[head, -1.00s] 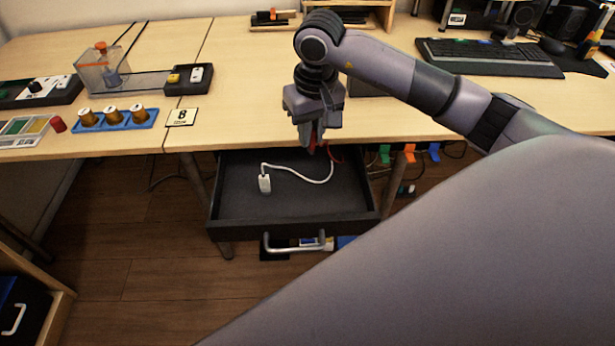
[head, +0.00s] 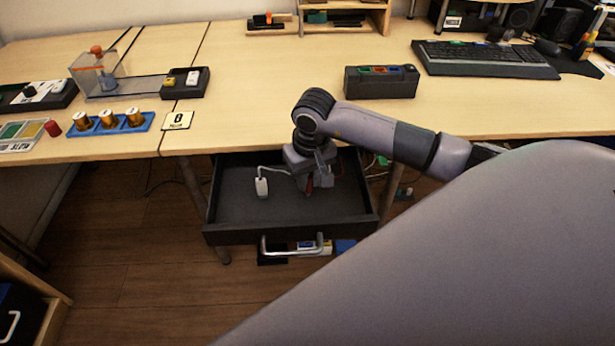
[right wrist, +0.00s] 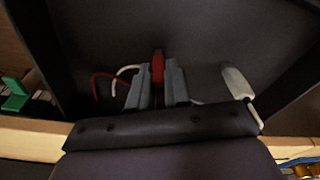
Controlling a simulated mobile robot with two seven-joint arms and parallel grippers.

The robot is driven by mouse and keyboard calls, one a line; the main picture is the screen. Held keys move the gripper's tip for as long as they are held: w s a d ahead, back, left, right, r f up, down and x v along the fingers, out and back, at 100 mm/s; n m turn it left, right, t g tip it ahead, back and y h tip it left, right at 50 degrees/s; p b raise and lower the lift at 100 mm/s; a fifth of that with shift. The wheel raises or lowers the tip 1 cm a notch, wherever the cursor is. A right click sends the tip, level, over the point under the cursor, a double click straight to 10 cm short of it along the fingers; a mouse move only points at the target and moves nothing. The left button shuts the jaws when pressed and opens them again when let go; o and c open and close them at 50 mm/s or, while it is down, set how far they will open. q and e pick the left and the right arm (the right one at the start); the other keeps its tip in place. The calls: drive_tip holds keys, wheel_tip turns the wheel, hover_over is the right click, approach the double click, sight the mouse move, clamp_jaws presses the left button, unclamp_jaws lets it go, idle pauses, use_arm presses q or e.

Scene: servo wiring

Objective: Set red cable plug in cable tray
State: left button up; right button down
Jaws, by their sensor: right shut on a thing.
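My right gripper (head: 308,188) is down inside the open drawer under the table. In the right wrist view its fingers (right wrist: 157,85) are shut on the red cable plug (right wrist: 157,66), close over the dark drawer floor. The red plug also shows below the fingers in the head view (head: 309,185). I cannot tell whether it touches the floor. A red cable (right wrist: 104,82) runs off to the left in the wrist view. The dark drawer (head: 235,213) seems to be the cable tray. A white plug (head: 262,187) with a white cable lies in it. My left gripper is not in view.
The table edge (head: 460,138) overhangs the drawer's back. The drawer handle (head: 292,247) sticks out in front. A black box with colored slots (head: 381,82) stands on the table behind my arm. The drawer's left and front floor is clear.

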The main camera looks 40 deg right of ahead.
sight(310, 199)
drive_tip(key=shift+f, duration=0.1)
drive_tip(key=shift+f, duration=0.15)
drive_tip(key=c, duration=1.1)
unclamp_jaws()
drive_tip(key=shift+r, duration=0.35)
drive_tip(key=r, duration=0.4)
drive_tip(key=s+r, duration=0.1)
drive_tip(key=r, duration=0.2)
drive_tip(key=r+p, duration=0.1)
drive_tip(key=r, duration=0.3)
drive_tip(key=shift+s+a+r, duration=0.1)
drive_tip(key=shift+s+r, duration=0.15)
drive_tip(key=shift+r, duration=0.1)
